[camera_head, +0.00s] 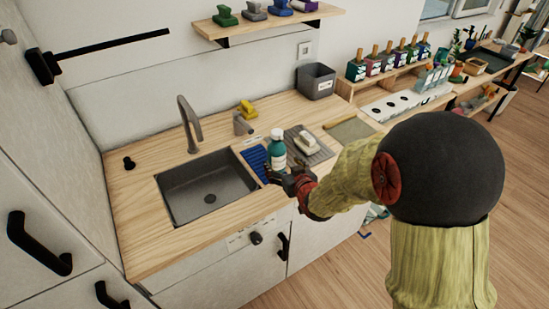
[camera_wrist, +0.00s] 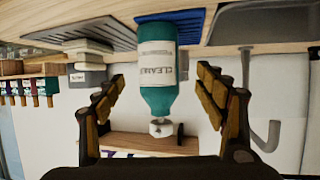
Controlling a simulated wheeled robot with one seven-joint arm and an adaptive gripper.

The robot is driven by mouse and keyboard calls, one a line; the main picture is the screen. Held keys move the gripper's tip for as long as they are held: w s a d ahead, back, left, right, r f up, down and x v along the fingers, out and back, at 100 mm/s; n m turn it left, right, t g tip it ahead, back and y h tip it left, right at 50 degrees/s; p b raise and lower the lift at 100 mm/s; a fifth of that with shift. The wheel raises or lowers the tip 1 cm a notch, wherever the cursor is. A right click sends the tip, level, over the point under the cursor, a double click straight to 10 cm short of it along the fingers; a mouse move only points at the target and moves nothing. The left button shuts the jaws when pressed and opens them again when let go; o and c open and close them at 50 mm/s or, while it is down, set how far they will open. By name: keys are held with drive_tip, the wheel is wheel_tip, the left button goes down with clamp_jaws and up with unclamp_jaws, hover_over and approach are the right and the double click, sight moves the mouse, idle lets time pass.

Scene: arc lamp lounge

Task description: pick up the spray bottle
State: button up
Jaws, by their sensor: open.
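The spray bottle (camera_head: 277,153) is teal with a white label and a white top, and stands on the counter right of the sink, at the blue ribbed mat (camera_head: 256,160). In the wrist view, which is upside down, the bottle (camera_wrist: 158,90) reads "CLEANER" and its base meets the blue mat (camera_wrist: 198,27). My gripper (camera_head: 280,177) is at the bottle's near side in the head view, hiding its lower part. In the wrist view my open gripper (camera_wrist: 162,78) has one finger on each side of the bottle, with gaps showing on both sides.
The sink (camera_head: 205,190) and tap (camera_head: 188,122) are left of the bottle. A grey drying rack (camera_head: 310,150) with pale blocks (camera_head: 305,142) is close on the right. A yellow object (camera_head: 248,109) and a grey bin (camera_head: 316,80) stand behind. The front-left counter is clear.

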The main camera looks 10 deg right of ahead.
drive_tip(key=x, duration=0.2)
drive_tip(key=b+x, duration=0.1)
drive_tip(key=x, duration=0.2)
drive_tip(key=b+x, duration=0.1)
drive_tip(key=x, duration=0.1)
drive_tip(key=shift+w+r, duration=0.2)
drive_tip(key=shift+w, duration=0.25)
drive_tip(key=c, duration=0.3)
drive_tip(key=c, duration=1.3)
drive_tip(key=shift+r, duration=0.1)
drive_tip(key=shift+c, duration=0.3)
